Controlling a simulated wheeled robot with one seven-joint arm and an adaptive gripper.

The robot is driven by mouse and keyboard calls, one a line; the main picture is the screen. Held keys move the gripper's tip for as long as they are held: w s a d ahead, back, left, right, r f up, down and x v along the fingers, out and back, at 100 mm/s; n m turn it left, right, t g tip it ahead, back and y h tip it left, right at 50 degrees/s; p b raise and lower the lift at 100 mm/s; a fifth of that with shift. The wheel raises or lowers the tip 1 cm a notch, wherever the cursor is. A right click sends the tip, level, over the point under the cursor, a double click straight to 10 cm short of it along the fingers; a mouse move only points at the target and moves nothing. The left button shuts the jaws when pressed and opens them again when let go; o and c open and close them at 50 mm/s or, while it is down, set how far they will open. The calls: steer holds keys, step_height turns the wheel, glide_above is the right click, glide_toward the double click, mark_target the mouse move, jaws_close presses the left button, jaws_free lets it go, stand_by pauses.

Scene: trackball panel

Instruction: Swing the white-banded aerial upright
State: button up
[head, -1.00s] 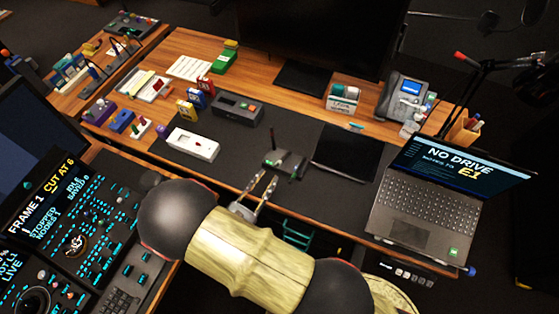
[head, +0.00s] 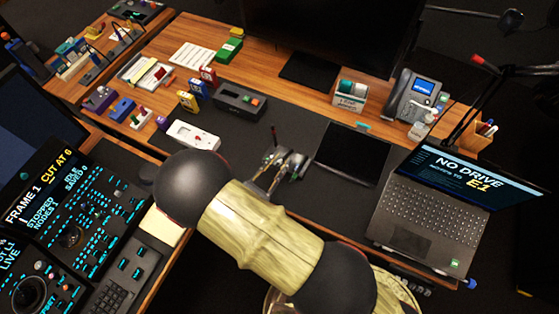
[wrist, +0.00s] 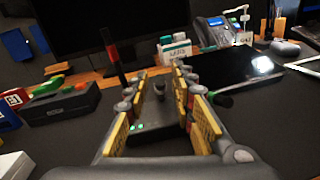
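A small dark router (wrist: 150,133) with green lights sits on the black desk mat, seen between my fingers in the wrist view. A black aerial with a red band (wrist: 112,52) stands near upright at its left. A dark aerial with a green band (wrist: 236,91) lies low to the right. A short dark stub (wrist: 160,86), apparently the middle aerial seen nearly end-on, shows between the fingers; I cannot make out a white band. My gripper (wrist: 161,78) is open, its yellow-padded fingers on either side of the stub. In the head view my gripper (head: 283,160) covers much of the router.
A black tablet (head: 352,154) lies right of the router, with a laptop (head: 427,208) beyond. A dark box with buttons (head: 240,101) and a white device (head: 193,135) lie to the left. A phone (head: 413,96) and card holder (head: 350,96) stand behind.

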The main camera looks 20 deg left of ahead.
jaws_close()
stand_by(0.7)
